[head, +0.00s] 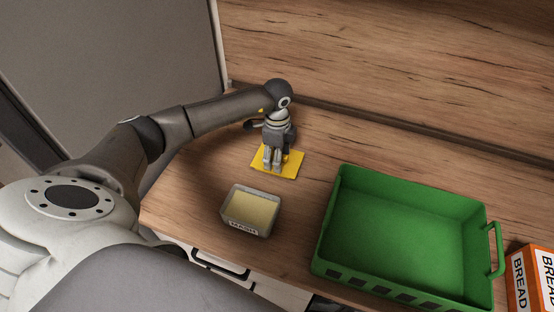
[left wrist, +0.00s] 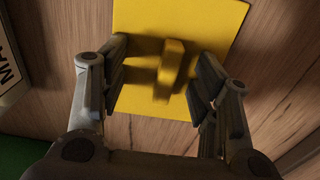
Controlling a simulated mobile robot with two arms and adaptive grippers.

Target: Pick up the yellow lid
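The yellow lid (head: 290,164) lies flat on the wooden counter, below my left gripper (head: 273,166). In the left wrist view the lid (left wrist: 146,24) is a square plate with a raised handle (left wrist: 169,72) at its middle. My left gripper (left wrist: 162,82) is open, with one finger on each side of the handle and a visible gap to it on both sides. The gripper hides part of the lid in the head view. My right gripper is in neither view.
A small labelled container (head: 249,214) with pale yellow content stands in front of the lid. A large empty green crate (head: 409,186) stands to the right. An orange and white bread box (head: 533,275) is at the right edge. A wooden splashback (head: 400,55) rises behind the counter.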

